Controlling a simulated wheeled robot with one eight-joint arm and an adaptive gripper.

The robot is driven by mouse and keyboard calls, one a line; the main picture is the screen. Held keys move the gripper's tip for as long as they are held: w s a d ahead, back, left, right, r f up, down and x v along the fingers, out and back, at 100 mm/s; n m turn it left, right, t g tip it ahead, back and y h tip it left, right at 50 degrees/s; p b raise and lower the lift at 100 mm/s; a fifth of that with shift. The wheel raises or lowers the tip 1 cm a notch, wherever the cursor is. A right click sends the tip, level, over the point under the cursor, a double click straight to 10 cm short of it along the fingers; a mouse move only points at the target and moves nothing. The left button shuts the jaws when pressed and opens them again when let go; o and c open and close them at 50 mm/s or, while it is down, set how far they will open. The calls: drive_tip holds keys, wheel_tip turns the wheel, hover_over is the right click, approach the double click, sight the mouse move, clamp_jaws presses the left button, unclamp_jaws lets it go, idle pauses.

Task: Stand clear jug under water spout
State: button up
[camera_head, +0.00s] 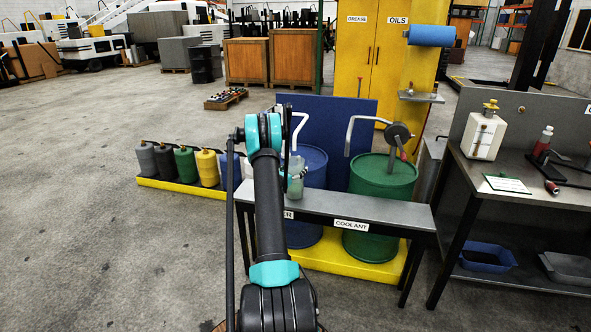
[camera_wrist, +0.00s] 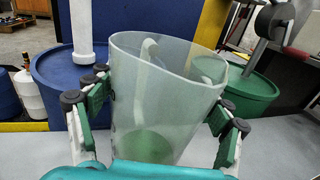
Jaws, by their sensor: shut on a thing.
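The clear jug (camera_wrist: 165,90) stands upright between the fingers of my gripper (camera_wrist: 160,104) in the wrist view, with a finger on each side of its wall. Its green-tinted bottom is low over the grey bench top (camera_head: 318,206); I cannot tell whether it touches. In the head view the jug (camera_head: 296,187) is partly hidden by my arm. The white water spout (camera_head: 300,122) rises from the blue drum (camera_head: 313,165) behind the bench. Its white pipe (camera_wrist: 81,25) shows left of and behind the jug in the wrist view. The exact alignment under the outlet is unclear.
A green drum (camera_head: 383,180) with a hand-crank pump (camera_head: 398,135) stands right of the blue drum, behind a COOLANT label (camera_head: 351,225). A row of coloured bottles (camera_head: 185,165) is at left. A workbench (camera_head: 520,180) with a white canister (camera_head: 485,135) stands at right.

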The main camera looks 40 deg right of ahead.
drive_tip(key=shift+f, duration=0.15)
drive_tip(key=o, duration=1.9)
drive_tip(key=shift+c, duration=0.2)
